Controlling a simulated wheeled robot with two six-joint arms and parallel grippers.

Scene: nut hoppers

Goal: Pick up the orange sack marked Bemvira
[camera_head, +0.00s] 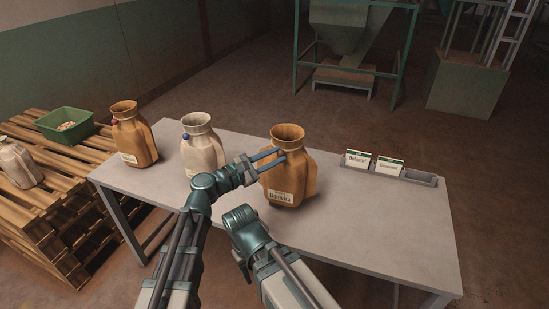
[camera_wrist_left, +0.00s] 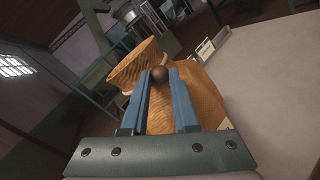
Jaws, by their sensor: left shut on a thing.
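The orange sack (camera_head: 289,185), with a label that appears to read Bemvira, stands upright on the grey table (camera_head: 350,225), right of the other sacks. My left gripper (camera_head: 276,154) reaches it from the left, its blue fingers at the sack's neck. In the left wrist view the fingers (camera_wrist_left: 160,82) are shut on a small brown ball (camera_wrist_left: 160,74) at the neck of the sack (camera_wrist_left: 200,100). I see no clear gap under the sack. My right arm shows in front of the table, but its gripper is not in view.
A pale sack (camera_head: 203,152) and another orange sack (camera_head: 134,138) stand to the left on the table. A grey tray with two cards (camera_head: 373,163) lies at the right. A pallet stack (camera_head: 40,205) holds a green bin (camera_head: 66,125) and a pale sack (camera_head: 18,163). The table's front right is clear.

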